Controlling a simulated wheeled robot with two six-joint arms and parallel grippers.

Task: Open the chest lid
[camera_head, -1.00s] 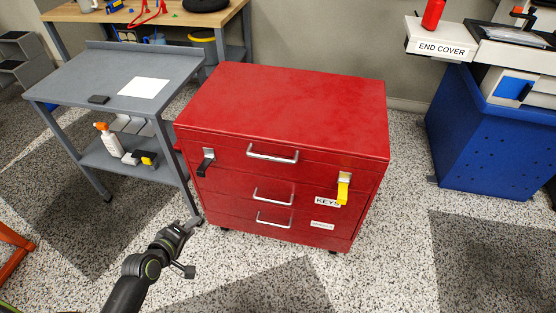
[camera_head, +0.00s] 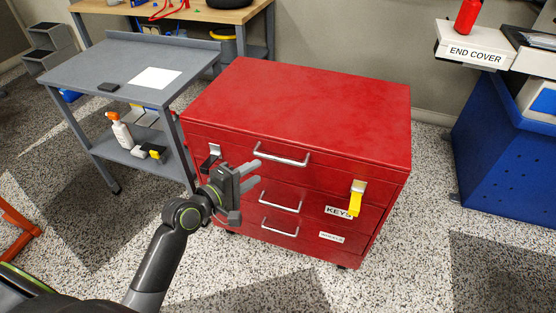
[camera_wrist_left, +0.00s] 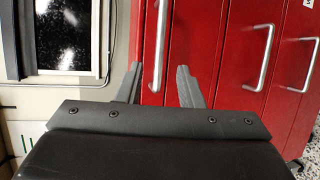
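The red chest (camera_head: 300,110) stands on the floor with its lid closed flat. A silver handle (camera_head: 282,155) runs across the upper front; it also shows in the left wrist view (camera_wrist_left: 161,45), lined up between the fingers. A black latch (camera_head: 209,163) hangs at the front left, partly behind my gripper, and a yellow latch (camera_head: 356,202) at the front right. My left gripper (camera_head: 256,174) is open and empty in front of the chest, just below that handle; its fingers (camera_wrist_left: 161,84) are spread apart. I cannot tell the exact gap to the handle. My right gripper is out of view.
Two lower drawer handles (camera_head: 281,203) are close to my gripper. A grey cart (camera_head: 118,65) stands left of the chest, with a spray bottle (camera_head: 121,130) on its lower shelf. A blue cabinet (camera_head: 505,150) is at the right. Floor before the chest is clear.

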